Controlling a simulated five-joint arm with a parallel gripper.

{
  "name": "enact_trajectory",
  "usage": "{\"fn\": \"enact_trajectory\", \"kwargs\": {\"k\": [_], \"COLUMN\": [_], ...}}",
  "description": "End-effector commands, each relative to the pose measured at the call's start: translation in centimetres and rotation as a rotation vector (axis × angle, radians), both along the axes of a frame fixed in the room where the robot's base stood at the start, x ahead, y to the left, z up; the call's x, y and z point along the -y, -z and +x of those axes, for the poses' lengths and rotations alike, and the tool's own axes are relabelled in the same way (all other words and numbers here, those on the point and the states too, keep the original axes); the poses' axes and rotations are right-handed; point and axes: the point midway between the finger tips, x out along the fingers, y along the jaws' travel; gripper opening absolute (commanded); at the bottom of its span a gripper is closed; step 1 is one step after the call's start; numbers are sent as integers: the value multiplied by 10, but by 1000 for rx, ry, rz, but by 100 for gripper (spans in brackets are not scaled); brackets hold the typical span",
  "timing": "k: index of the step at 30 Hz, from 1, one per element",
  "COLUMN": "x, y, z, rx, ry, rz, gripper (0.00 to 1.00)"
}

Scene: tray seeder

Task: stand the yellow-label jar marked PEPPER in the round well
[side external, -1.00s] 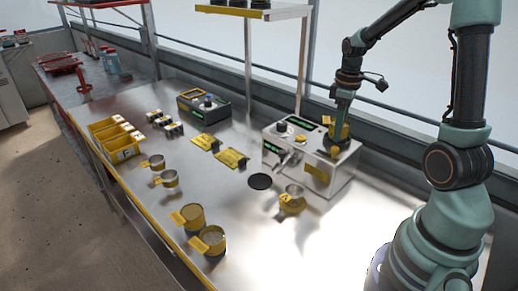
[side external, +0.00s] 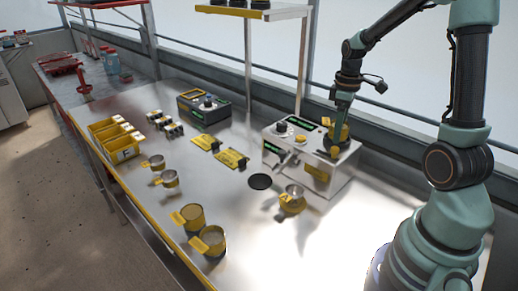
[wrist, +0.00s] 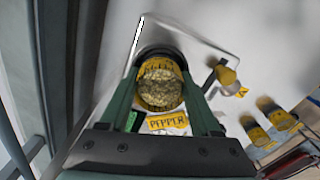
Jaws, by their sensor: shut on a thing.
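The yellow-label jar marked PEPPER (wrist: 161,86) is between the two fingers of my gripper (wrist: 160,78) in the wrist view, with pale seeds visible in its open top. My gripper (side external: 338,124) is shut on it. In the side view the jar (side external: 341,132) looks upright at the top right of the grey metal machine (side external: 322,166). A dark round rim, likely the round well (wrist: 158,51), shows behind the jar in the wrist view. The jar hides most of it, and I cannot tell whether the jar's base rests inside.
A yellow-banded metal cup (side external: 292,200) stands in front of the machine near a black disc (side external: 260,182). Yellow cups (side external: 190,218) stand at the table's front edge. Yellow pads (side external: 232,159), a small dark device (side external: 205,107) and a yellow bin (side external: 113,138) lie further left.

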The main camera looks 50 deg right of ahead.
Motion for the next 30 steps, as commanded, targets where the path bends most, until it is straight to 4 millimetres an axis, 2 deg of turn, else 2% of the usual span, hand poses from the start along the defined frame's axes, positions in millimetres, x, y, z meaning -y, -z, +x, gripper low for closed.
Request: {"fn": "enact_trajectory", "kwargs": {"k": [1, 15, 16, 18, 19, 25, 30], "x": [-1, -1, -1, -1, -1, -1, 0], "y": [11, 14, 14, 14, 14, 9, -18], "z": [-2, -2, -2, -2, -2, -1, 0], "rx": [-5, -4, -4, -4, -4, -3, 2], "ry": [0, 0, 0, 0, 0, 0, 0], "rz": [3, 3, 3, 3, 3, 2, -1], "gripper": [2, 2, 68, 94, 99, 99, 99]}}
